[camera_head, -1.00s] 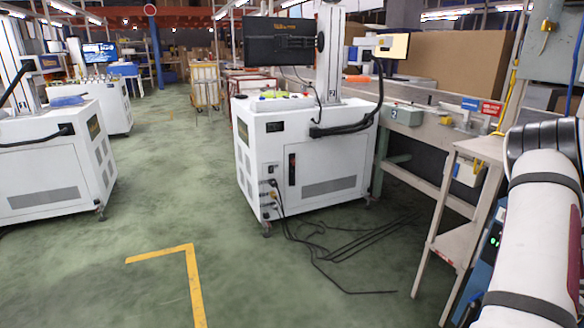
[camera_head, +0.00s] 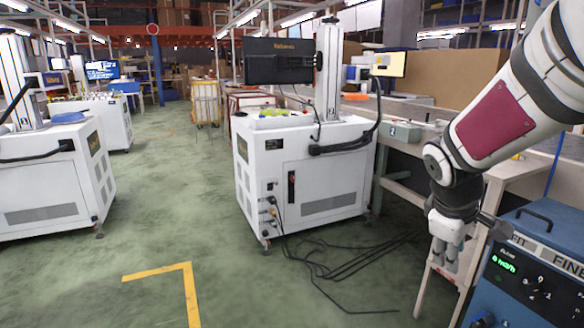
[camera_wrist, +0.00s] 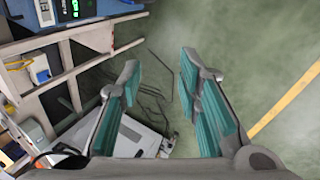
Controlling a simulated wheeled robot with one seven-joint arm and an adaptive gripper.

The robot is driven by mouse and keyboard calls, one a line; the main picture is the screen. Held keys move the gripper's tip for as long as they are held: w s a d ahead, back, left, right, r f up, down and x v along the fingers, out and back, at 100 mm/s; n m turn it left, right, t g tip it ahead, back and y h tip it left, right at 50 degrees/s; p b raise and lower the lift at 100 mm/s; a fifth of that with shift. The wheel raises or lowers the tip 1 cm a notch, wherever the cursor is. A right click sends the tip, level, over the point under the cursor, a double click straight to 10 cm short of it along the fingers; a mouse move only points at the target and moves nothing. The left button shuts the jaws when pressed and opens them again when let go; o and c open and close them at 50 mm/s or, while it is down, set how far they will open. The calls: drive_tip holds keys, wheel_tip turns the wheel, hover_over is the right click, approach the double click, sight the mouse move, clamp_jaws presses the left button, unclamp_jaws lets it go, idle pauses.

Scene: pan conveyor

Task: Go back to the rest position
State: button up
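My gripper (camera_head: 444,256) hangs pointing down at the right of the head view, in front of the wooden stand and left of the blue machine. In the wrist view my gripper (camera_wrist: 165,90) shows two fingers with teal pads set wide apart.
A blue machine (camera_head: 530,275) with a green display stands close at the right. A wooden stand (camera_head: 500,180) is behind my gripper. A white cabinet (camera_head: 310,175) with a monitor stands in the middle. Black cables (camera_head: 350,265) lie on the floor. The left foreground floor is clear.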

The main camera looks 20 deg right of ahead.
drive_tip(key=s+a+r+m+g+y, duration=0.1)
drive_tip(key=s+a+m+y, duration=0.15)
drive_tip(key=s+a, duration=0.85)
drive_tip(key=s+a+r+m+g+y, duration=0.1)
drive_tip(key=s+a+r+y, duration=0.15)
drive_tip(key=s+a, duration=0.95)
drive_tip(key=w+a+r+t+p, duration=0.1)
drive_tip(key=w+r+t+p, duration=0.1)
drive_tip(key=r+p, duration=1.4)
drive_tip(key=w+a+r+t+p, duration=0.2)
drive_tip(key=r+p, duration=1.3)
drive_tip(key=r, duration=0.1)
drive_tip(key=shift+a+r+p, duration=0.15)
drive_tip(key=shift+r+p, duration=0.15)
drive_tip(key=shift+p, duration=0.1)
drive_tip(key=shift+w, duration=0.15)
